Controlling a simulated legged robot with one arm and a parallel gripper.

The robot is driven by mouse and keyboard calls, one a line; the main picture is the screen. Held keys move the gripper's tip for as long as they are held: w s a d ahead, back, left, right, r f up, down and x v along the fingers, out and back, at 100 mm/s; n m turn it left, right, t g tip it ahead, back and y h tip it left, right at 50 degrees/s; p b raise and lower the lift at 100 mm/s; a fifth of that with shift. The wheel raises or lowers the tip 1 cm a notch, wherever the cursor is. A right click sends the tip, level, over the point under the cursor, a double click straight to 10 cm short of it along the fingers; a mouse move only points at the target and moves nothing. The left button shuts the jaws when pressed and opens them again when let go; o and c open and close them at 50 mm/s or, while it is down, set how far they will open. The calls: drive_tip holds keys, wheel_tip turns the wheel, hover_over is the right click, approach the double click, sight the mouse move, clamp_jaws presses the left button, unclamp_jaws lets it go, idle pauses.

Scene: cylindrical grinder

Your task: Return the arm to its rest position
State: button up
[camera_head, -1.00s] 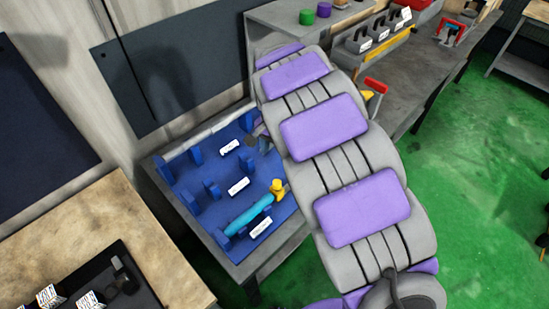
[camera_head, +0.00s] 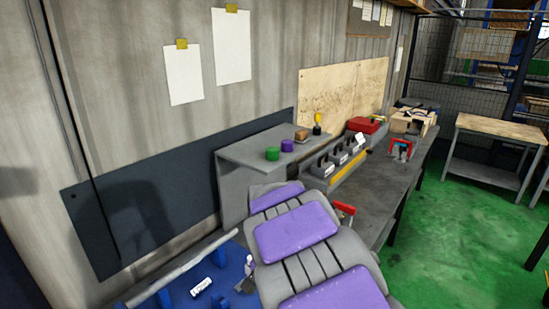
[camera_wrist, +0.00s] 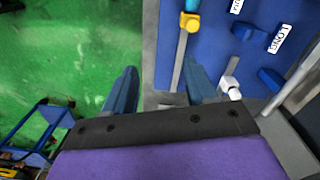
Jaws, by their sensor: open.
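My gripper (camera_wrist: 160,85) is in the wrist view, with its two blue fingers spread apart and nothing seen between them. Its right finger is close to the edge of the blue tray (camera_wrist: 215,40). My grey arm with purple pads rises from the bottom of the head view and hides most of the tray. The gripper cannot be made out clearly there. A rod with a yellow knob (camera_wrist: 188,22) lies on the tray, apart from the fingers, with a cyan piece at its top end. A white piece (camera_wrist: 231,82) is right of the fingers.
A grey workbench (camera_head: 375,190) runs along the wall, with a raised shelf (camera_head: 245,153), green and purple cylinders, a holder row (camera_head: 340,160) and a red box (camera_head: 364,125). A wooden-topped table (camera_head: 500,128) stands at the back right. Green floor (camera_head: 460,235) is open on the right.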

drive_tip(key=s+d+r+n, duration=0.1)
drive_tip(key=s+d+r, duration=0.4)
drive_tip(key=s+d, duration=0.7)
drive_tip(key=s+d+f+n+g, duration=0.1)
drive_tip(key=s+d+n, duration=0.1)
drive_tip(key=s, duration=1.7)
drive_tip(key=shift+d+n+g, duration=0.3)
drive_tip(key=shift+n, duration=0.4)
